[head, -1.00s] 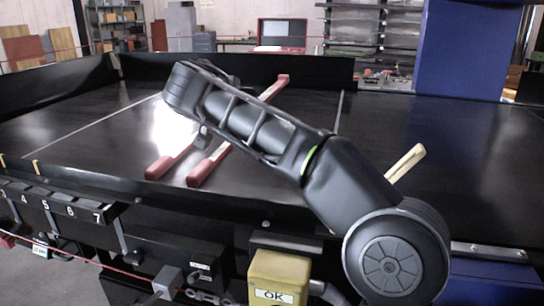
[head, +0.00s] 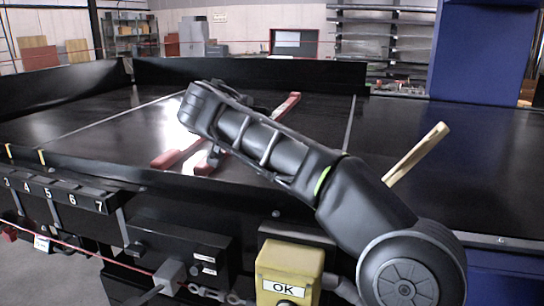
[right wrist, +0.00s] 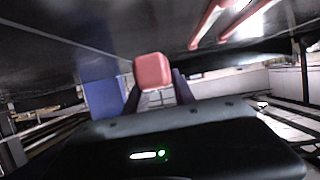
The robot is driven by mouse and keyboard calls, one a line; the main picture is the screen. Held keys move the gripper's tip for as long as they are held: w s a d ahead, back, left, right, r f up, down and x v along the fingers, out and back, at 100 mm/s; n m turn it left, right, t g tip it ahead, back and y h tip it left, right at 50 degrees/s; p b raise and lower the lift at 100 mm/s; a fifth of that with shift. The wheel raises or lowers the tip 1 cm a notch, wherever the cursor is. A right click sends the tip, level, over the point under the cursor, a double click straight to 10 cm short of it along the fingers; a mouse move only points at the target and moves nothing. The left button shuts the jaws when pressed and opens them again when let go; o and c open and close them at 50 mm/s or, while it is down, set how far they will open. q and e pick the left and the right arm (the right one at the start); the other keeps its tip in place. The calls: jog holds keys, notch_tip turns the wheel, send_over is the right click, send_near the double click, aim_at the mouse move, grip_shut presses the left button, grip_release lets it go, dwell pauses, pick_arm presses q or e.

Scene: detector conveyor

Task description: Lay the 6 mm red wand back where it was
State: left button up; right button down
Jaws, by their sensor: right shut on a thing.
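In the right wrist view my right gripper (right wrist: 156,88) is shut on a red block-like piece (right wrist: 153,70), seen end-on between the jaws. It looks like the end of a red wand; its length and any size mark cannot be seen. Two other red wands lie side by side on the black belt: the left one (head: 166,160) and the right one (head: 285,107), partly behind my arm. Both also appear at the top of the right wrist view. My left gripper is not in view.
A cream bar (head: 418,153) slants up behind my right arm; its lower end is hidden. A blue housing (head: 485,60) stands at the right. A yellow OK box (head: 290,262) and a numbered rack (head: 60,195) stand along the near edge. The belt (head: 70,125) is clear at left.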

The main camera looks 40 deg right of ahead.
send_over(258, 177)
jog(key=shift+s+f, duration=0.1)
jog(key=shift+f, duration=2.55)
jog(key=shift+f, duration=0.1)
notch_tip(258, 177, down, 4)
jog(key=shift+f, duration=0.1)
jog(key=shift+f+b, duration=0.15)
jog(key=shift+b, duration=0.2)
jog(key=c, duration=1.1)
grip_release()
jog(key=shift+o, duration=0.2)
